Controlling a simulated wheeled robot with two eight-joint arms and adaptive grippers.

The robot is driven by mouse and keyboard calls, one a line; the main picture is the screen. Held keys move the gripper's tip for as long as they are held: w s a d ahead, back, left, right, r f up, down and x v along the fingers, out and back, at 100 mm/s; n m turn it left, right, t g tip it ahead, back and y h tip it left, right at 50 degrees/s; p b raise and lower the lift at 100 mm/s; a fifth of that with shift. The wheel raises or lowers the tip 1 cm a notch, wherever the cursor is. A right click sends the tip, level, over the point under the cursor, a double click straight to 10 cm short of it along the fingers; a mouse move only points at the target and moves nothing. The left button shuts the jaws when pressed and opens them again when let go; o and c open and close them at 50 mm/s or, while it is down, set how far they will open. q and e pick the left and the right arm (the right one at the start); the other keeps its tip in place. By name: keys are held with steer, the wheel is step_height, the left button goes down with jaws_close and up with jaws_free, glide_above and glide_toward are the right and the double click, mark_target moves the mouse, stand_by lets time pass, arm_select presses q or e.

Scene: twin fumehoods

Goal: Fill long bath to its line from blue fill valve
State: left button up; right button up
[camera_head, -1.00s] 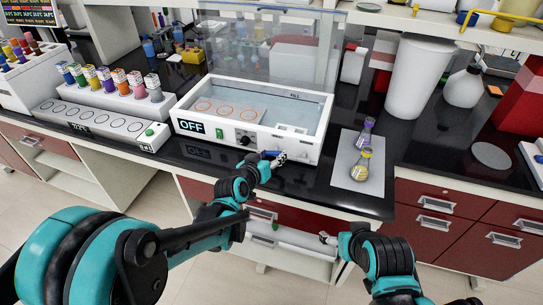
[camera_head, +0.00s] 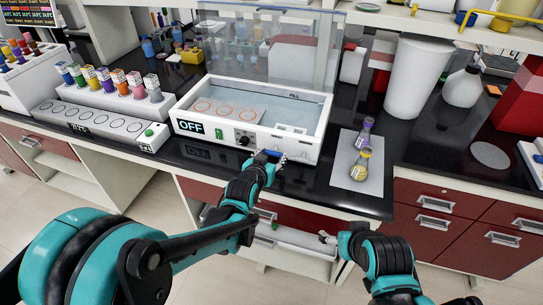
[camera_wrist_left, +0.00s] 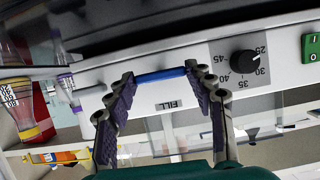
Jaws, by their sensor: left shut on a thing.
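The long bath (camera_head: 187,111) is a white open tank with an OFF display, a green switch and a black knob on its front. Pale blue liquid (camera_head: 285,102) lies inside, over a grey plate with orange rings. A small fill mark (camera_head: 294,95) is on the back inner wall; I cannot tell exactly how the liquid stands against it. My left gripper (camera_head: 271,156) is at the bath's front, shut on the blue fill valve (camera_wrist_left: 160,75), a horizontal bar above a FILL label (camera_wrist_left: 167,104) in the left wrist view. My right gripper (camera_head: 327,238) is low before the drawers, its jaws too small to read.
A rack of coloured bottles (camera_head: 110,88) stands left. A clear shield (camera_head: 270,45) rises behind the bath. A tall white container (camera_head: 415,80) stands at right.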

arm_select(q)
steer(key=o, duration=1.1)
steer(key=shift+o, duration=0.2)
steer(key=v, duration=1.2)
steer(key=s+a+f+n+g+y, duration=0.2)
steer(key=s+a+g, duration=0.1)
steer(key=s+a, duration=0.4)
steer(key=s+a+f+n+g+y, duration=0.1)
steer(key=s+a+f+g+y, duration=0.1)
steer(key=s+a, duration=0.5)
steer(key=s+f, duration=0.1)
steer(key=s, duration=0.2)
steer(key=shift+n+g, duration=0.4)
